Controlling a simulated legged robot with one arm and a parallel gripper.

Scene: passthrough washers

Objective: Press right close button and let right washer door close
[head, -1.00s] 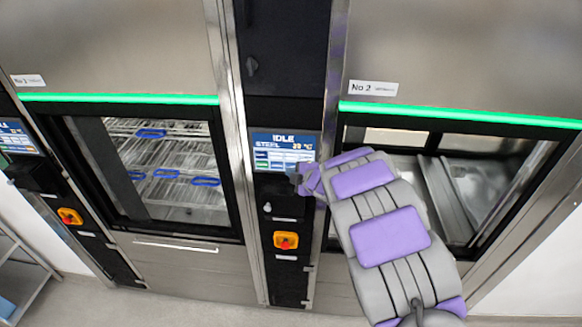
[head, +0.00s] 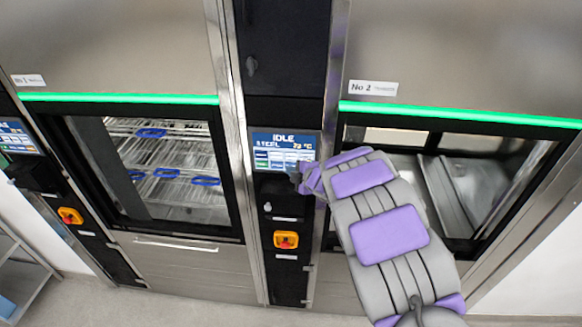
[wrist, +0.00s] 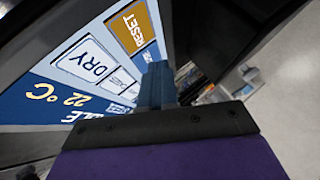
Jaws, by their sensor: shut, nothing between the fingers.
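The right washer, labelled No 2 (head: 373,88), has a glass door (head: 470,190) that shows an interior with metal parts. My arm covers its left part. The control screen (head: 284,146) between the two washers reads IDLE and STEEL. My gripper (head: 296,178) is at the lower right of this screen. In the wrist view the shut fingertips (wrist: 155,82) lie against or just in front of the screen (wrist: 70,75), beside white keys and near the DRY key (wrist: 88,60) and the orange RESET key (wrist: 133,27). I cannot tell whether they touch, and no close button label is readable.
The left washer (head: 165,170) holds racks with blue parts behind its glass. An orange-and-red switch (head: 286,240) sits below the screen. Another panel with an orange switch (head: 70,215) stands at far left. The floor (head: 190,290) in front is clear.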

